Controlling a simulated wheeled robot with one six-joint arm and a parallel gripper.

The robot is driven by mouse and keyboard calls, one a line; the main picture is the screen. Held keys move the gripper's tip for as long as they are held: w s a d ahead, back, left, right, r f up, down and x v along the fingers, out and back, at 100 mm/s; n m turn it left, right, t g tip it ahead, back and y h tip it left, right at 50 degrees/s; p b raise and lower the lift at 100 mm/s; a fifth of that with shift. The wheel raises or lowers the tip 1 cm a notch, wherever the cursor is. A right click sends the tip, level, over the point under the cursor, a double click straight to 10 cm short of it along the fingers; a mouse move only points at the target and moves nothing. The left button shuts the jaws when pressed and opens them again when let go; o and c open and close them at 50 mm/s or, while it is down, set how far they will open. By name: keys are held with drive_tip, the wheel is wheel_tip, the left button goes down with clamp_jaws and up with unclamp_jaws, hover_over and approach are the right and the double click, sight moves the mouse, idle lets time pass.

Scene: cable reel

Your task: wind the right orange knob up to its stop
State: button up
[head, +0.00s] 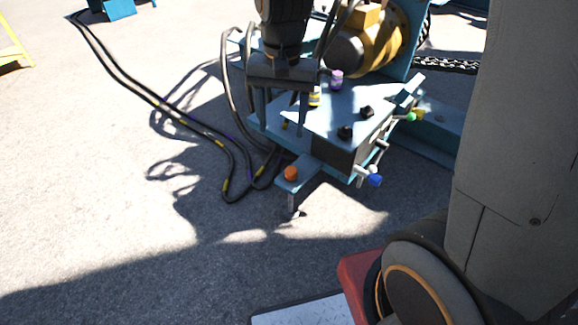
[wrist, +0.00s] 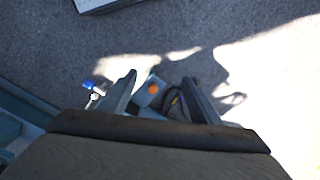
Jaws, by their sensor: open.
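One orange knob (head: 291,173) sits on a small bracket that sticks out from the front of the blue-grey machine box (head: 330,115). No second orange knob shows, so I cannot tell whether this is the right one. My gripper (head: 284,128) is open and empty, pointing down behind and above the knob in the head view. In the wrist view the knob (wrist: 153,88) appears between the two fingers of my gripper (wrist: 159,76), nearer the left one, and apart from them. The gripper's body hides part of the box.
Blue (head: 375,180), green (head: 410,117) and yellow (head: 418,114) knobs stick out along the box's right side. Black knobs (head: 345,132) and a purple knob (head: 336,78) stand on top. Black cables (head: 235,150) loop on the ground at left. Open pavement (head: 120,210) lies in front.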

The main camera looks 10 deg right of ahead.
drive_tip(key=w+d+f+m, duration=0.2)
drive_tip(key=w+f+m, duration=0.3)
drive_tip(key=w+f, duration=0.45)
drive_tip(key=m+b, duration=0.2)
drive_tip(key=m, duration=0.7)
hover_over(291, 170)
wheel_tip(291, 170, down, 23)
drive_tip(key=shift+s+f, duration=0.1)
wheel_tip(291, 170, down, 7)
drive_tip(key=shift+f+b, duration=0.15)
drive_tip(key=shift+b, duration=0.3)
drive_tip(key=shift+f, duration=0.45)
drive_tip(key=c, duration=1)
